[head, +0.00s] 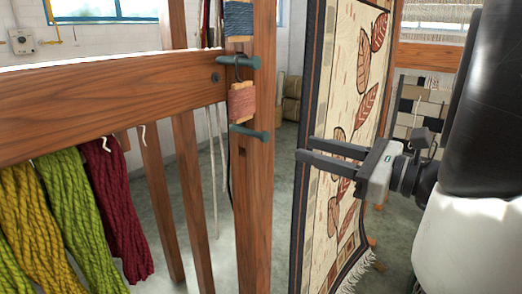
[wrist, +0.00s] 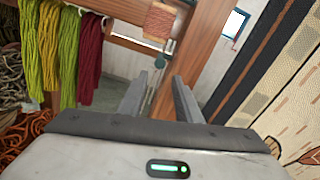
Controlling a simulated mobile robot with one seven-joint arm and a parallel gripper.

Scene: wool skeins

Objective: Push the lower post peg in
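The wooden post (head: 254,190) stands upright in the middle of the head view. The lower peg (head: 250,132), dark green with a round end, sticks out of the post just below a pink skein. In the wrist view, a round peg end (wrist: 160,62) shows below the pink skein, ahead of the gap between my fingertips. The upper peg (head: 240,62) sits higher on the post. My gripper (head: 303,148) is open and empty, right of the post and apart from it. Its two fingers also show in the wrist view (wrist: 158,80). How deep the lower peg sits is hard to tell.
A patterned rug (head: 345,120) hangs close beside my gripper. A wooden crossbeam (head: 110,95) joins the post at left, with green, yellow and dark red skeins (head: 115,205) hanging below. A pink skein (head: 242,101) and a blue one (head: 238,18) are on the post.

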